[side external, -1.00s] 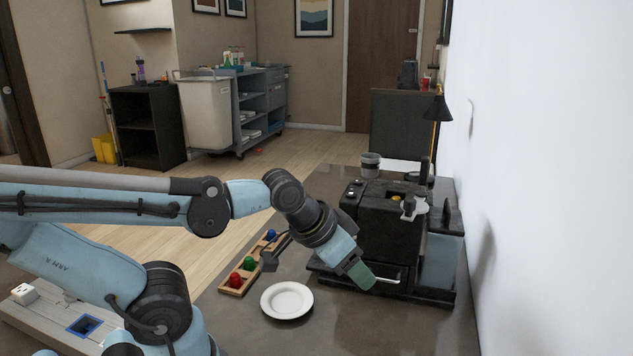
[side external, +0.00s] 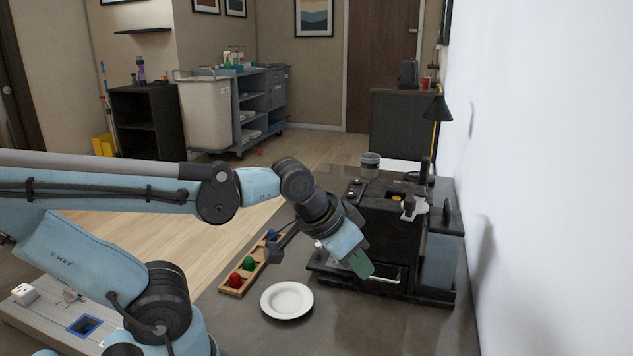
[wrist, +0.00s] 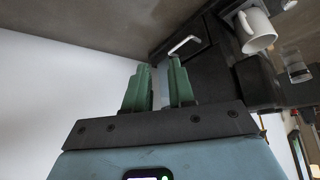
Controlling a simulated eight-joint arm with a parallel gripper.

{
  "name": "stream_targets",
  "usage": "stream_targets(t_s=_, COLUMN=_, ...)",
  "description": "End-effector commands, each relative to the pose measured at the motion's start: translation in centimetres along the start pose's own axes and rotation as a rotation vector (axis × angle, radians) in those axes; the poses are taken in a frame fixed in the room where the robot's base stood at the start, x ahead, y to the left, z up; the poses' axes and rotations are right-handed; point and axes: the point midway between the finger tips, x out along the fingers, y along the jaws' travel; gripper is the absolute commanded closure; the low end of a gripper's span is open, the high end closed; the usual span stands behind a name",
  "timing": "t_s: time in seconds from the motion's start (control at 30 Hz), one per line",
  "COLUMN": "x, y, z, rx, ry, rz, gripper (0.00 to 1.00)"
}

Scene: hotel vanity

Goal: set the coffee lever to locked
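The black coffee machine (side external: 392,225) stands on the dark counter by the wall at right. A pale metal lever (side external: 388,280) sticks out low on its front; it also shows in the wrist view (wrist: 184,43), just beyond the fingertips. My gripper (side external: 361,265) points down at the machine's front, beside the lever. In the wrist view my green fingers (wrist: 159,68) stand a little apart with nothing visible between them. The right finger's tip is close to the lever in the picture; I cannot tell if they touch.
A white plate (side external: 287,300) and a wooden tray (side external: 236,282) with coloured items lie left of the machine. A white mug (wrist: 257,30) and a clear glass (wrist: 294,66) show at upper right in the wrist view.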

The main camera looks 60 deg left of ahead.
Motion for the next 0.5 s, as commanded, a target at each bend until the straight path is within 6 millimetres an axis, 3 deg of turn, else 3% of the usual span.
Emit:
stream_targets(t_s=0.03, x=-0.5, y=0.3, z=-1.1, rx=-0.003, ry=-0.026, rz=-0.010, gripper=0.85)
stream_targets(t_s=0.13, x=-1.5, y=0.8, z=-3.4, rx=-0.026, ry=-0.096, rz=-0.052, gripper=1.00)
stream_targets(t_s=0.5, x=-5.1, y=3.9, z=-12.5, rx=-0.156, ry=-0.269, rz=-0.348, gripper=1.00)
